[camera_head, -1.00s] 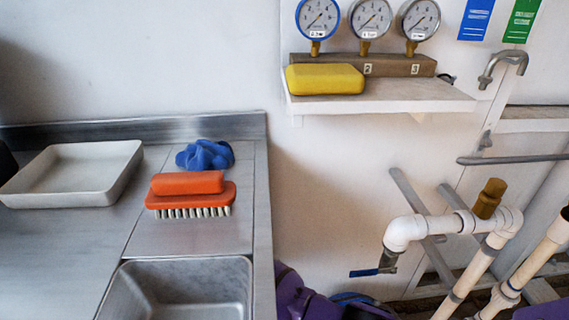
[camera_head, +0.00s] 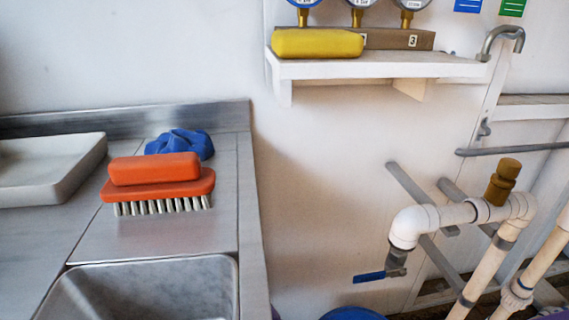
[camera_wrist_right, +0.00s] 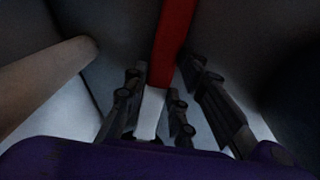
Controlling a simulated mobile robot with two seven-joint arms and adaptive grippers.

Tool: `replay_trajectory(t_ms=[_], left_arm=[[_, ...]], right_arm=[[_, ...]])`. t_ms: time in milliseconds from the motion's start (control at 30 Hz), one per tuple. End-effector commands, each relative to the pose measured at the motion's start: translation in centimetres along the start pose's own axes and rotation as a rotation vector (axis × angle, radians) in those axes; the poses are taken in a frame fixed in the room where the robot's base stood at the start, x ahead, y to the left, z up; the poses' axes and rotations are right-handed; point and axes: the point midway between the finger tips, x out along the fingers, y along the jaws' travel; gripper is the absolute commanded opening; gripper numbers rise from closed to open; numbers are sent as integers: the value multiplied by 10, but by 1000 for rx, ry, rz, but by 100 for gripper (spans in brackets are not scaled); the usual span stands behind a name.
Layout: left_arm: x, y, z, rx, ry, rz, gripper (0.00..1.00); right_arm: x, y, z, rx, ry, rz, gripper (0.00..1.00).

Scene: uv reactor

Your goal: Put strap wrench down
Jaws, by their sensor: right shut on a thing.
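In the right wrist view, my right gripper (camera_wrist_right: 160,88) has its dark fingers on both sides of a long red bar, which I take to be the handle of the strap wrench (camera_wrist_right: 172,42). A pale piece shows below the red part, between the fingers. The rest of the wrench is hidden or too dark to make out. Neither the wrench nor my right gripper shows clearly in the head view. My left gripper is not in view.
A steel counter (camera_head: 165,240) holds an orange brush (camera_head: 158,190), a blue cloth (camera_head: 180,143), a white tray (camera_head: 75,180) and a sink basin (camera_head: 150,290). A white wall shelf (camera_head: 380,68) bears a yellow sponge (camera_head: 317,44) and gauges. White pipes (camera_head: 440,217) stand at right.

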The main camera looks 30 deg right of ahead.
Motion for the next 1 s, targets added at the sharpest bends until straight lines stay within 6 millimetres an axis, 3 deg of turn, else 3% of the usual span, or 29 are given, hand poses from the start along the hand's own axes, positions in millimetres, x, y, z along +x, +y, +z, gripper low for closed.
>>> replay_trajectory(t_ms=[400, 433, 567, 867, 1000], left_arm=[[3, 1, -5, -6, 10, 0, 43], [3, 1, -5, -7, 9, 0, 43], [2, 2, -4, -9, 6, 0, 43], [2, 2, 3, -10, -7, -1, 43], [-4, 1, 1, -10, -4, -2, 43]], right_arm=[[4, 2, -5, -1, 8, 3, 0], [4, 2, -4, -1, 7, 3, 27], [4, 2, -4, -1, 7, 3, 43], [3, 2, -4, -1, 7, 3, 43], [-10, 2, -4, -2, 8, 4, 43]])
